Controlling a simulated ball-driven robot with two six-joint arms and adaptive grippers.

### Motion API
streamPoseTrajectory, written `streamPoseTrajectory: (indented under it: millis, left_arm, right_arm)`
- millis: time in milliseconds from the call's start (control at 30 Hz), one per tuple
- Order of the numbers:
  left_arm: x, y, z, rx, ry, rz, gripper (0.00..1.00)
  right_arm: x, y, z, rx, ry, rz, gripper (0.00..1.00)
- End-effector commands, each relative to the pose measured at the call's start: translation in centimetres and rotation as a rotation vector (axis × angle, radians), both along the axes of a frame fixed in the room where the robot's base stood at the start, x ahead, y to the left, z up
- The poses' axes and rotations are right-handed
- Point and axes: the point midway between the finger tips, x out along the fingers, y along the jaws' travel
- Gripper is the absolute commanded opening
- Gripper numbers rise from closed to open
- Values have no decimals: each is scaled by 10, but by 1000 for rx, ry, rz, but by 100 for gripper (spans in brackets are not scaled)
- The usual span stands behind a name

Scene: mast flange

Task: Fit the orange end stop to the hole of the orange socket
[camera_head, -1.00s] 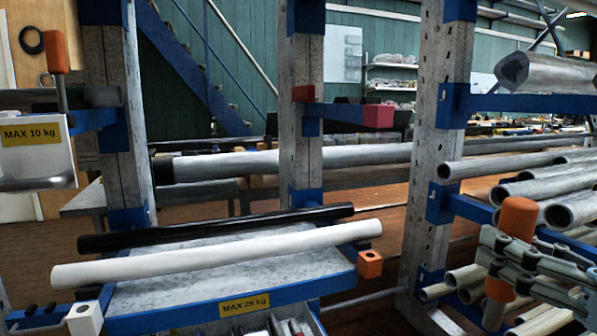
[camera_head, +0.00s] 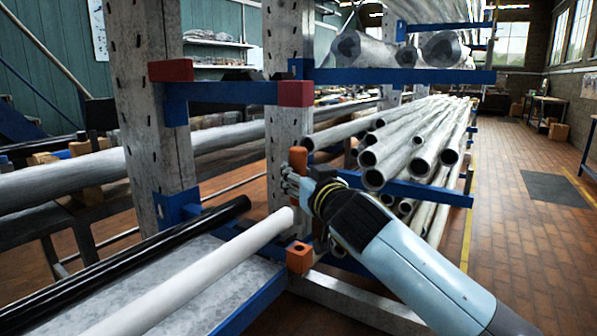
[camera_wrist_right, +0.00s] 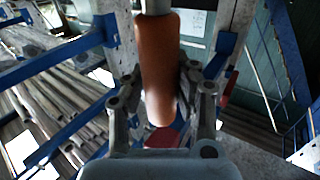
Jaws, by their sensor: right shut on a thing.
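The orange end stop (camera_head: 298,159) stands about upright in my right gripper (camera_head: 291,184). In the right wrist view (camera_wrist_right: 160,70) the fingers close on the end stop from both sides. The orange socket (camera_head: 299,257) sits at the shelf's front corner, below the gripper, with a dark hole in its upper face. The held end stop is above the socket and looks apart from it; their exact alignment I cannot tell. My left gripper is out of view.
A white tube (camera_head: 190,286) and a black tube (camera_head: 130,262) lie on the shelf, the white tube's end close beside the socket. A grey upright post (camera_head: 287,110) stands behind the gripper. Many metal pipes (camera_head: 400,150) lie at the right.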

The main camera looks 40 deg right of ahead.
Motion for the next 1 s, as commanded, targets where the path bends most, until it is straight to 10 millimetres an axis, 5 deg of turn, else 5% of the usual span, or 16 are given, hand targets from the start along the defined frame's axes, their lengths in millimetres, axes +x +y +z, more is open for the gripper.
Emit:
streamPoseTrajectory:
  millis: [633, 1000]
  left_arm:
    - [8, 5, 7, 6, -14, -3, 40]
    - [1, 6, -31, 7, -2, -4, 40]
  right_arm:
    - [6, -9, 6, -2, 1, -27, 0]
    - [6, -8, -33, -2, 1, -28, 0]
